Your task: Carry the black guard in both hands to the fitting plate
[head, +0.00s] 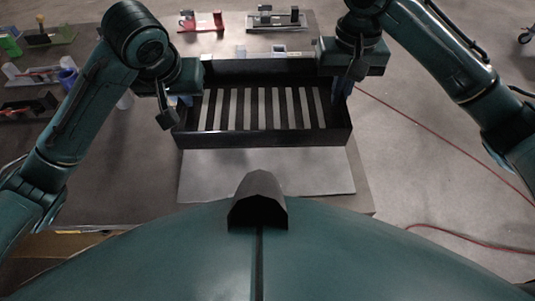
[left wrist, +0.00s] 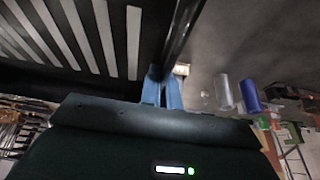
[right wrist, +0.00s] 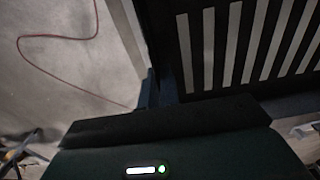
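The black guard (head: 265,139), a shallow frame with a slotted floor, spans between my two grippers in the head view. My left gripper (head: 182,102) is shut on its left side wall; blue fingers pinch that edge in the left wrist view (left wrist: 163,90). My right gripper (head: 341,88) is at its right side wall and appears shut on it; its fingers are dark in the right wrist view (right wrist: 152,92). The guard looks level. A pale grey flat plate (head: 265,174), seemingly the fitting plate, shows bare just in front of it; its far part is hidden by the guard.
A brown table (head: 110,195) lies beneath. A red fixture (head: 201,21) and a grey-black fixture (head: 275,19) stand at the back. A red cable (head: 440,145) crosses the floor at right.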

